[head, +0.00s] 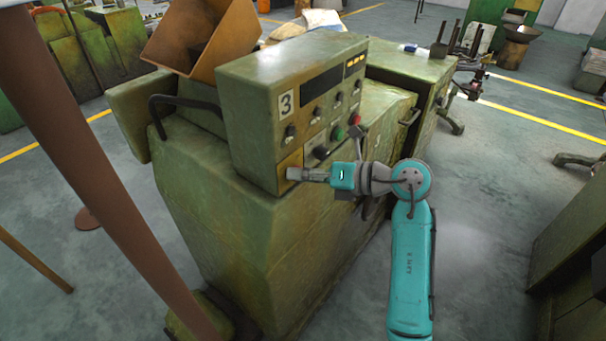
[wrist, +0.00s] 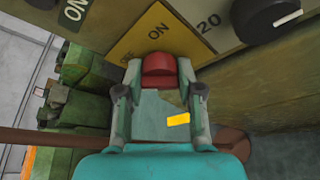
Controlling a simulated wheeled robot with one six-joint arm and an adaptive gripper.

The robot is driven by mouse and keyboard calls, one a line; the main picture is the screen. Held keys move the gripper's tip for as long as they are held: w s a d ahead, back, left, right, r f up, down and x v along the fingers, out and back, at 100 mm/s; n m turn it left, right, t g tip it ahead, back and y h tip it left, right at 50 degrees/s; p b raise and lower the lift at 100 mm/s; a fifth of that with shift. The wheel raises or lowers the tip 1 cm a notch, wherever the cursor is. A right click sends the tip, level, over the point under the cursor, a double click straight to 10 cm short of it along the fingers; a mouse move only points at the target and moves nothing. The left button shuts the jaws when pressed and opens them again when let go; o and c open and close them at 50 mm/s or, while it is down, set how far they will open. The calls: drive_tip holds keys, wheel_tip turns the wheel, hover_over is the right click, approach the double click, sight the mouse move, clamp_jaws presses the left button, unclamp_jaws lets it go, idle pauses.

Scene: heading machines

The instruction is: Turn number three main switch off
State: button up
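The number three panel is a worn green control box (head: 285,120) with a "3" label on its front. The main switch is a red knob (wrist: 158,72) on a yellow plate (wrist: 150,32) marked ON and OFF in the wrist view. The plate also shows at the panel's lower left corner in the head view (head: 290,160). My gripper (wrist: 159,68) has a finger on each side of the red knob, with no clear gap seen, so it looks shut on it. In the head view my gripper (head: 293,174) hides the knob. The knob's pointing direction is unclear.
A black knob (wrist: 265,15) marked 20 sits right of the plate. Green and red buttons (head: 338,133) and a lever are close above my wrist. A brown post (head: 110,170) stands left. Open floor (head: 480,230) lies to the right.

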drive_tip(key=o, duration=0.4)
drive_tip(key=v, duration=1.2)
